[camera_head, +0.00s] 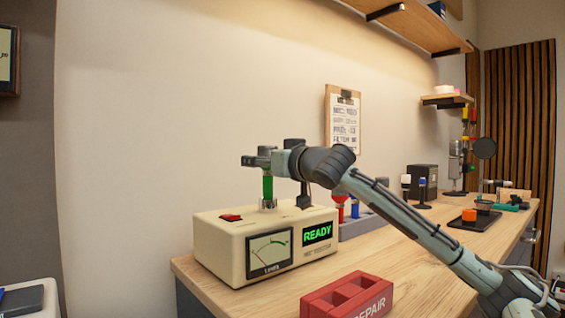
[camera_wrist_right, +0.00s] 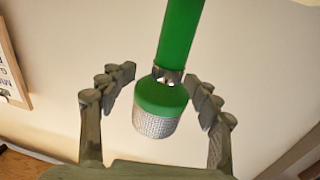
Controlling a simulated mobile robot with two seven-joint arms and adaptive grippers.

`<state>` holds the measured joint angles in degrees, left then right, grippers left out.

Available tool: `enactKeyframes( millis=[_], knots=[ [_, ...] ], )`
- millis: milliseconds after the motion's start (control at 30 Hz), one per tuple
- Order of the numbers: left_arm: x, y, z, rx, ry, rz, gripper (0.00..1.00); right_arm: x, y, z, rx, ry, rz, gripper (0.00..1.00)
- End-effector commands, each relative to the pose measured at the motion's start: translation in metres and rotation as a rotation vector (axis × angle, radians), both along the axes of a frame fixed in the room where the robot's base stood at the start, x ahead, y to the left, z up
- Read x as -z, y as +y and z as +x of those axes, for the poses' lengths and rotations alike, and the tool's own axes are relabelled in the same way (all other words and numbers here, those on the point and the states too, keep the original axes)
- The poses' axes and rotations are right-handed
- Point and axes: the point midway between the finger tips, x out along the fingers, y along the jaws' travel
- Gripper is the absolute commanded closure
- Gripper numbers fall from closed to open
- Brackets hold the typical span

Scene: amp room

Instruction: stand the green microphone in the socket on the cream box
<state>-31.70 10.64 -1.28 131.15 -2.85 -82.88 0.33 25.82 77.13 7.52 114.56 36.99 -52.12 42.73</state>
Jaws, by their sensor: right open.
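The cream box (camera_head: 232,250) stands on the near left of the wooden bench, with a needle meter and a lit green READY display on its front. The green microphone (camera_head: 268,188) is upright above its top. The microphone's lower end meets a silver collar (camera_head: 268,204) on the box; how deep it sits is hard to see. My right gripper (camera_head: 256,161) is at the microphone's upper part and hides its top. In the wrist view, the microphone's green body and silver mesh end (camera_wrist_right: 155,123) lie between the spread fingers, with gaps on both sides. My left gripper is out of view.
A red REPAIR tray (camera_head: 335,298) with open compartments lies right of the box in front. A grey rack (camera_head: 368,222) with red and blue microphones stands behind my right arm.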

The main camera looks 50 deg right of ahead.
Motion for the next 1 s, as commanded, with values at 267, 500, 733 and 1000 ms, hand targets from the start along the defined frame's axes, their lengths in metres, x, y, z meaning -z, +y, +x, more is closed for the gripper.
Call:
enactKeyframes(
  millis=[267, 500, 733, 1000],
  knots=[
    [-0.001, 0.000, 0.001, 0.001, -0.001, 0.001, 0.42, 0.001, 0.012, -0.035, -0.006, -0.002, 0.004, 0.39],
    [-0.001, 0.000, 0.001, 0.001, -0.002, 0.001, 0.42, -0.001, 0.020, -0.081, -0.001, -0.004, 0.000, 0.39],
    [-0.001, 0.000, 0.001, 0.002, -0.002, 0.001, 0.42, -0.001, 0.024, -0.100, -0.001, -0.001, -0.002, 0.39],
    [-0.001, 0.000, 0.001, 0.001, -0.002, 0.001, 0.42, -0.001, 0.025, -0.101, 0.000, 0.000, -0.003, 0.39]
  ],
)
